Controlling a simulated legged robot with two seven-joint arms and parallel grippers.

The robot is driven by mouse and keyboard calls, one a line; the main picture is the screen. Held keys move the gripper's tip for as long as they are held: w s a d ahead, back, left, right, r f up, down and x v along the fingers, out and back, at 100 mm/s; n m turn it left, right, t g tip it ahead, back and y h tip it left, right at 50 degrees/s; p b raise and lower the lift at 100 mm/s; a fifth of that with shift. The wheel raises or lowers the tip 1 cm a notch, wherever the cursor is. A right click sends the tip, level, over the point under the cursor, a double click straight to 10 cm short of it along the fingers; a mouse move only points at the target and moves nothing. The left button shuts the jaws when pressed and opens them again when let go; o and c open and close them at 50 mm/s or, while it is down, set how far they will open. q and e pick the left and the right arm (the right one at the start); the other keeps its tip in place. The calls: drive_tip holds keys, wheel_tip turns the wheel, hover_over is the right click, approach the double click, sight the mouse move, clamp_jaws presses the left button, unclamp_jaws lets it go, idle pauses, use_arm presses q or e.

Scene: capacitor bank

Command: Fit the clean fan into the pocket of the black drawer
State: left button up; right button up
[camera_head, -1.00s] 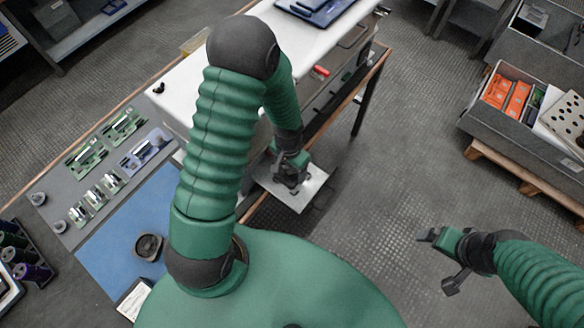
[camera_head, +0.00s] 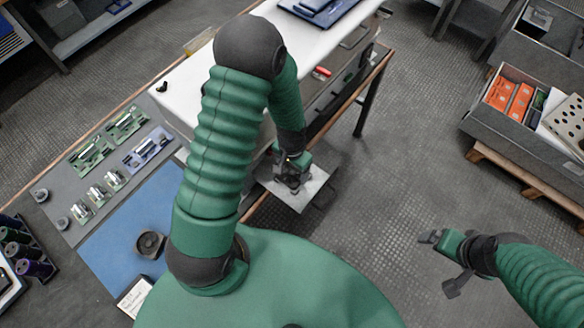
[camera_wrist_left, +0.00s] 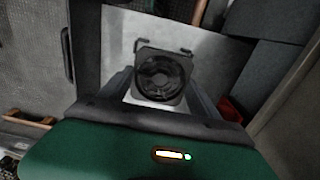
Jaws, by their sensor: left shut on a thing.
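My left gripper (camera_head: 290,180) is shut on a square dark fan with a round rotor. The fan (camera_wrist_left: 160,77) shows between its fingers in the left wrist view; in the head view the gripper hides it. Below is a pale flat panel (camera_head: 308,196) with a dark edge, jutting from the bench side; it looks like the floor of the pulled-out drawer. In the wrist view two thin dark brackets (camera_wrist_left: 187,51) show at the fan's far corners. I cannot tell whether the fan touches the panel. My right gripper (camera_head: 447,262) is open and empty over the floor.
Another dark fan (camera_head: 150,244) lies on the blue mat (camera_head: 120,232). Circuit boards (camera_head: 105,190) lie on the grey mat behind it. A white worktop (camera_head: 180,95) stands behind my left arm. A crate with orange boxes (camera_head: 515,98) is at right. The floor between is clear.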

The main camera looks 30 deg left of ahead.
use_arm(q)
drive_tip(key=shift+d, duration=0.2)
drive_tip(key=shift+a+f, duration=0.1)
drive_tip(key=shift+f+b, duration=0.4)
drive_tip(key=shift+f, duration=0.2)
idle(0.3)
drive_tip(key=o, duration=1.4)
drive_tip(key=shift+o, duration=0.4)
